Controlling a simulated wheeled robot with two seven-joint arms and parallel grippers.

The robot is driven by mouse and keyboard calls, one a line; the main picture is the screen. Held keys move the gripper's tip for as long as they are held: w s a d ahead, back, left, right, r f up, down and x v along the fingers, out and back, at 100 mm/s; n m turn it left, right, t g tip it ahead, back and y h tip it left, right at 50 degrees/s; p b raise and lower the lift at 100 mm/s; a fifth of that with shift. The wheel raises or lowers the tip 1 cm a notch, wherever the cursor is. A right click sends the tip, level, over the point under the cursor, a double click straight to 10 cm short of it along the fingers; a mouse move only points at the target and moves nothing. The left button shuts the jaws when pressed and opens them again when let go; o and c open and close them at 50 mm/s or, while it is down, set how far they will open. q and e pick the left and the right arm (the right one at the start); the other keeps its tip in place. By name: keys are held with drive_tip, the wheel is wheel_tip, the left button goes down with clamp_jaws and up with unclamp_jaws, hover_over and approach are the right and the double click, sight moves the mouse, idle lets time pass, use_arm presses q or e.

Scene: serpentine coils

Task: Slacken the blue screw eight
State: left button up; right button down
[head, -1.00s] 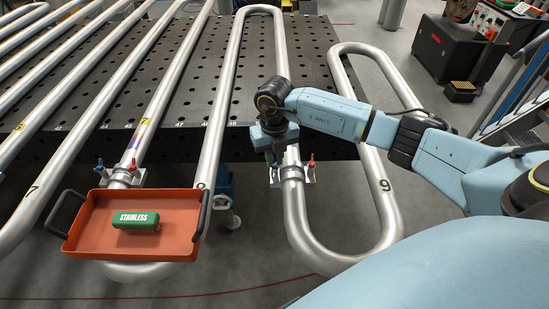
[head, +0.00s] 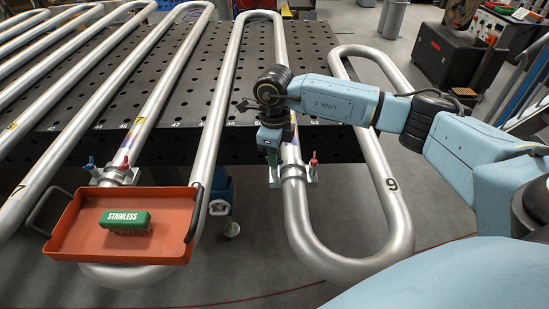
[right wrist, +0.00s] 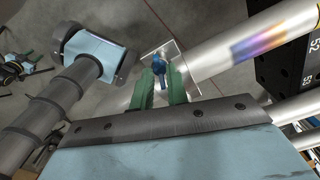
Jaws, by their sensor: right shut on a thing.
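The blue screw (right wrist: 160,66) shows in the right wrist view as a small blue head between the green fingertips. It sits at a metal clamp plate beside a steel pipe (right wrist: 240,50). My right gripper (right wrist: 160,84) is shut on it, one finger on each side. In the head view my right gripper (head: 270,156) points down at the left side of the clamp (head: 293,174) and hides the blue screw. A red screw (head: 313,159) stands upright on the clamp's right side. No number for the screw is readable. My left gripper is out of view.
An orange tray (head: 70,246) holding a green STAINLESS block (head: 125,221) rests on the pipes at the left. Another clamp (head: 113,175) with blue and red screws stands behind it. A perforated dark table (head: 185,90) lies beneath the pipes. A pipe bend (head: 391,185) marked 9 is at right.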

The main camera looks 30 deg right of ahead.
drive_tip(key=n+b, duration=0.1)
drive_tip(key=n, duration=0.1)
drive_tip(key=n+b, duration=0.2)
drive_tip(key=n, duration=0.1)
drive_tip(key=shift+f+n, duration=0.25)
drive_tip(key=shift+n, duration=0.05)
drive_tip(key=n+b, duration=0.2)
drive_tip(key=n, duration=0.3)
drive_tip(key=shift+s, duration=0.1)
drive_tip(key=shift+n+b, duration=0.45)
drive_tip(key=shift+n, duration=0.15)
drive_tip(key=n+b, duration=0.1)
drive_tip(key=n, duration=0.2)
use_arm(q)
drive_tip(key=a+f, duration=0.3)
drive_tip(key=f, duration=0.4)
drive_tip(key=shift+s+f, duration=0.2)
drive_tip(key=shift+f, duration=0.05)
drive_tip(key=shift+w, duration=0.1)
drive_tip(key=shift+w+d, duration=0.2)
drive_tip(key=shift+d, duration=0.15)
